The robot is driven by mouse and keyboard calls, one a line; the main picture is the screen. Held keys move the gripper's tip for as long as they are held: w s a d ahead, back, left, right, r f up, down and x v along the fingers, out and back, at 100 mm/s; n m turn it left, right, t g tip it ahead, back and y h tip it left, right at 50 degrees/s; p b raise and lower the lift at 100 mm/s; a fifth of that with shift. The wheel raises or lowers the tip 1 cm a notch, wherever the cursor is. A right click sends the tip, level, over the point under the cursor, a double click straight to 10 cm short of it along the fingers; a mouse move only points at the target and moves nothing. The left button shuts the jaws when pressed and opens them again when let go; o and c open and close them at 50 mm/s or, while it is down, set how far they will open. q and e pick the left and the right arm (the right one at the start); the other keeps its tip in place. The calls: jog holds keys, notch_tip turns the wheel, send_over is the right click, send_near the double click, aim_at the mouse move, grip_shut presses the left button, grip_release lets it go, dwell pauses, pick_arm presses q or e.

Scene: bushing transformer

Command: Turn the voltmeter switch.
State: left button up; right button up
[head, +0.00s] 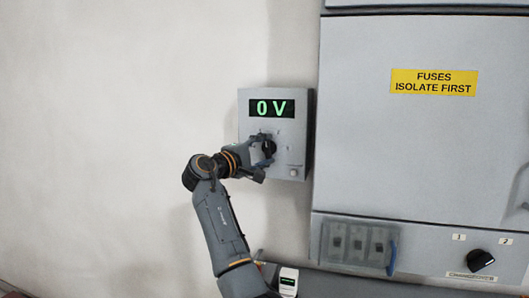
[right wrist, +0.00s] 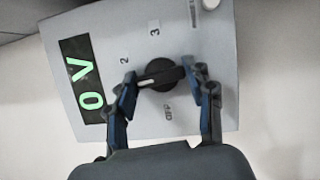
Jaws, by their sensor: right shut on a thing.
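The voltmeter is a grey wall box (head: 300,110) in the middle of the head view, and its display (head: 271,108) reads "0 V" in green. Its black rotary switch (right wrist: 161,75) shows in the right wrist view with a pale pointer line, among the marks "2", "3" and one I cannot read. My right gripper (head: 266,150) is at the switch. In the right wrist view the fingers of this gripper (right wrist: 160,84) sit on both sides of the knob, shut on it. In the head view the gripper partly hides the switch. My left gripper is not in view.
A large grey cabinet (head: 420,150) with a yellow "FUSES ISOLATE FIRST" label (head: 433,82) stands close to the right of the voltmeter. Its lower panel has a black knob (head: 480,261) and a blue handle (head: 392,258). The wall at left is bare.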

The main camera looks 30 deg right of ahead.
jog(key=m+y+p, duration=0.1)
jog(key=m, duration=0.3)
jog(key=shift+r+y, duration=0.1)
jog(key=shift+y, duration=0.2)
jog(key=shift+m+y, duration=0.5)
jog(key=shift+m, duration=0.5)
jog(key=o, duration=1.2)
jog(key=shift+c, duration=0.2)
jog(key=v, duration=1.2)
